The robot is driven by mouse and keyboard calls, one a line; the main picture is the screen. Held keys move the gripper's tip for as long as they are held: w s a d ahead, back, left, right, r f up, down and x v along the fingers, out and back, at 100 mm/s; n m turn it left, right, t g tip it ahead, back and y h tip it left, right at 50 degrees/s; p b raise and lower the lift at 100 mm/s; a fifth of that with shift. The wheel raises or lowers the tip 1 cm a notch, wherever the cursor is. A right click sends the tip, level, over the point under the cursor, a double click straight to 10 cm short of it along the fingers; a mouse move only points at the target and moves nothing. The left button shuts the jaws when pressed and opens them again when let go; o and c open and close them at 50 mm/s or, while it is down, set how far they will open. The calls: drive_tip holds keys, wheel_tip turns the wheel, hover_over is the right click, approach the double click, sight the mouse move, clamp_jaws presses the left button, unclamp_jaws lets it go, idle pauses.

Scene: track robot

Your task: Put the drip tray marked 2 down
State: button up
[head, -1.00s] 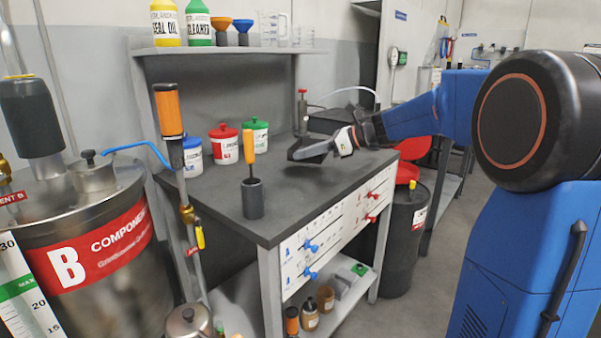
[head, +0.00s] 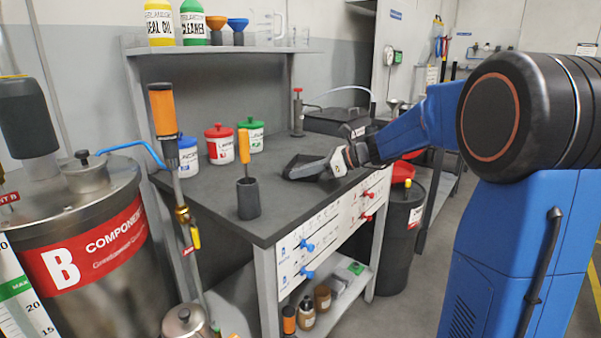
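A dark drip tray (head: 296,163) is at the right part of the grey workbench top (head: 210,212), low against the surface. I cannot tell whether it rests fully on the bench. No number can be read on it. My gripper (head: 326,168) reaches in from the right and is at the tray's near right edge, seemingly shut on it. The fingers are small and partly merge with the dark tray.
Red (head: 221,144), green (head: 250,134) and blue-lidded (head: 187,156) tubs stand at the bench's back. An orange-handled tool stands in a dark cup (head: 248,198) at front left. A red-topped pump bottle (head: 298,112) stands behind the tray. Bare bench lies between cup and tray.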

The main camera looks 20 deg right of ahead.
drive_tip(key=o, duration=0.3)
drive_tip(key=shift+r, duration=0.15)
drive_tip(key=v, duration=1.2)
drive_tip(key=s+a+f+n+g+h, duration=0.1)
drive_tip(key=s+a+f+n+h, duration=0.1)
drive_tip(key=s+a+f+n, duration=0.3)
drive_tip(key=s+f+n+g+h, duration=0.1)
drive_tip(key=s+n, duration=0.1)
drive_tip(key=s, duration=0.5)
drive_tip(key=s+a+f+n+g+h, duration=0.1)
drive_tip(key=s+a+f+n+h, duration=0.2)
drive_tip(key=s, duration=0.4)
drive_tip(key=s+d+f+n+h, duration=0.2)
drive_tip(key=s+f+n, duration=0.2)
drive_tip(key=s+n, duration=0.3)
drive_tip(key=s+d+f+n+h, duration=0.2)
drive_tip(key=s+f+n+h, duration=0.1)
drive_tip(key=s+f+n, duration=0.2)
drive_tip(key=shift+s+d+n+t, duration=0.35)
drive_tip(key=shift+s+n, duration=0.75)
drive_tip(key=shift+s, duration=1.1)
